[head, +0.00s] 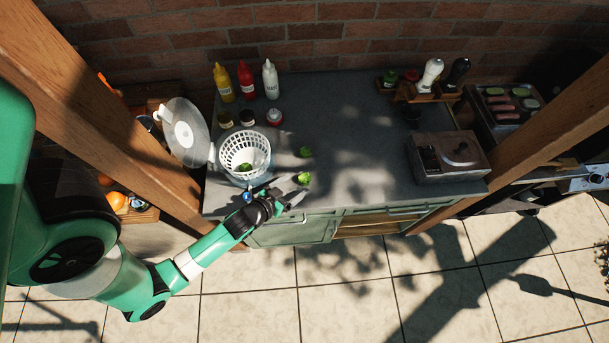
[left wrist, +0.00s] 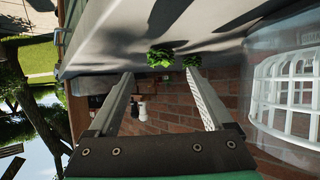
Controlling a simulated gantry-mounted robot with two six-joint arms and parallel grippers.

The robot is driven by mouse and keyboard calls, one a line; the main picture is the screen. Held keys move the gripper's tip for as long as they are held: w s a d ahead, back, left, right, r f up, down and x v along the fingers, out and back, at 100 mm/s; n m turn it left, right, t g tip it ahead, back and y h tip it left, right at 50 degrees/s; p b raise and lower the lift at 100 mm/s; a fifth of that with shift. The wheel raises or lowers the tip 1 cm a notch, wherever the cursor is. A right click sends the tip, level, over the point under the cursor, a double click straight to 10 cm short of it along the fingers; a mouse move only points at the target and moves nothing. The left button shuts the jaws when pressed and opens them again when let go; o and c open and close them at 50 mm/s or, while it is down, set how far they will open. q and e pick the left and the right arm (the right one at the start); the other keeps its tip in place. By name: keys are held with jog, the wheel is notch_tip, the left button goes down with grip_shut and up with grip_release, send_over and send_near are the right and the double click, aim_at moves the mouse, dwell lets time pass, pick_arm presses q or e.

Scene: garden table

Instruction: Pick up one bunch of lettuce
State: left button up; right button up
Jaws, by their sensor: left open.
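Two small bunches of green lettuce lie on the grey counter: a front lettuce (head: 304,178) near the front edge and a back lettuce (head: 306,152) behind it. More green lettuce (head: 245,168) shows inside the white basket (head: 238,146). My left gripper (head: 285,196) is open and empty at the counter's front edge, just left of the front lettuce and apart from it. In the left wrist view, one lettuce (left wrist: 160,57) appears between and beyond the open fingertips (left wrist: 160,74), and another (left wrist: 191,60) beyond the right fingertip. My right gripper is not in view.
A clear round lid (head: 184,132) stands open left of the basket. Yellow, red and white bottles (head: 246,80) and small jars (head: 247,118) stand behind it. A metal box (head: 448,157) is at the right. The counter's middle (head: 350,130) is clear.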

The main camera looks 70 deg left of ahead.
aim_at(303, 178)
pick_arm(q)
jog(key=x, duration=0.5)
jog(key=shift+a+r, duration=0.1)
jog(key=shift+a, duration=0.05)
grip_shut()
